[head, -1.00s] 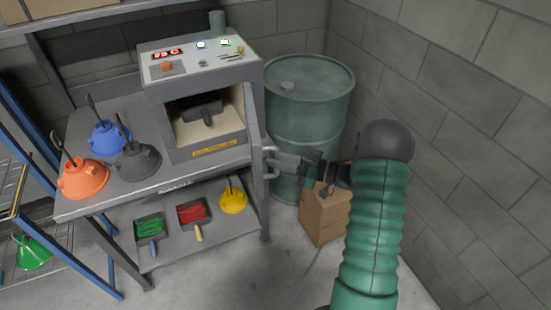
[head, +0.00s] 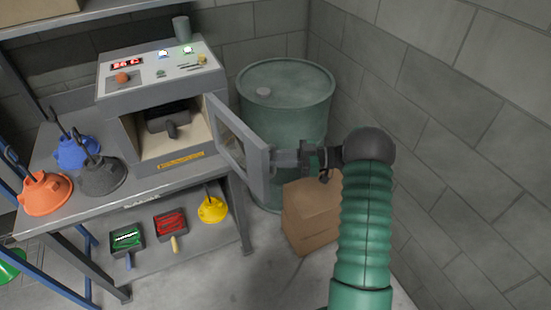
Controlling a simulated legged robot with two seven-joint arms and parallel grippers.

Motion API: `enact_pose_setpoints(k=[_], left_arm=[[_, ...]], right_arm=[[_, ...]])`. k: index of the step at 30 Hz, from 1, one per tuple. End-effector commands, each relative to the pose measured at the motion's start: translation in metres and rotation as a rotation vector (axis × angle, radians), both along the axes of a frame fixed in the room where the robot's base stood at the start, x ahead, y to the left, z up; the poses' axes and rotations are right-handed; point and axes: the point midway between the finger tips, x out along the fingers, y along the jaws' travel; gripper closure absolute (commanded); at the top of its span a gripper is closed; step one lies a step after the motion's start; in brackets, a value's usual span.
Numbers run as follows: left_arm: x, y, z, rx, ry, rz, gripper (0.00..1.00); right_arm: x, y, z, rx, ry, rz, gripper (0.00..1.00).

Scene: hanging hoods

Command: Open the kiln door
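The kiln (head: 150,95) stands on the grey workbench with a control panel on top. Its grey framed door (head: 238,147) stands open at the kiln's right side, swung outward toward me. The kiln's pale chamber (head: 190,137) is exposed, with a dark object (head: 168,121) inside. My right gripper (head: 287,157) is at the outer right side of the door, by the handle. The fingers and handle overlap, so I cannot tell whether they grip it. My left gripper is not in view.
A green drum (head: 288,110) and cardboard box (head: 312,215) stand right of the bench, close behind my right arm. Orange (head: 45,194), blue (head: 76,152) and dark grey (head: 98,176) hood-shaped items sit on the bench's left. A block wall (head: 460,130) bounds the right.

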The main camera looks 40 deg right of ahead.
Motion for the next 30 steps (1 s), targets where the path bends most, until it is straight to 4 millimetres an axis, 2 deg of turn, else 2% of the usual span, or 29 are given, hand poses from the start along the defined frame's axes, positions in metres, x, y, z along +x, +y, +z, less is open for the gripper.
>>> enact_pose_setpoints(k=[7,8,12,23,26,30], left_arm=[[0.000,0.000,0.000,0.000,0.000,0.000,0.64],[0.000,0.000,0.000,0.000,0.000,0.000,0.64],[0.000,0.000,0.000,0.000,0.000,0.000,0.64],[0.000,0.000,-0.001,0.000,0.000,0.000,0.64],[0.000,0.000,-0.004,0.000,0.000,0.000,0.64],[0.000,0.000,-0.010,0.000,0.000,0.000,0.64]], right_arm=[[0.002,-0.002,0.002,0.004,-0.005,-0.003,1.00],[0.002,-0.002,0.002,0.004,-0.005,-0.003,0.81],[0.001,-0.002,0.001,0.004,-0.005,-0.003,0.63],[-0.002,-0.006,0.000,0.003,-0.004,-0.005,0.62],[-0.011,-0.017,-0.001,0.002,-0.004,-0.006,0.62],[-0.036,-0.046,-0.003,0.000,-0.004,-0.007,0.62]])
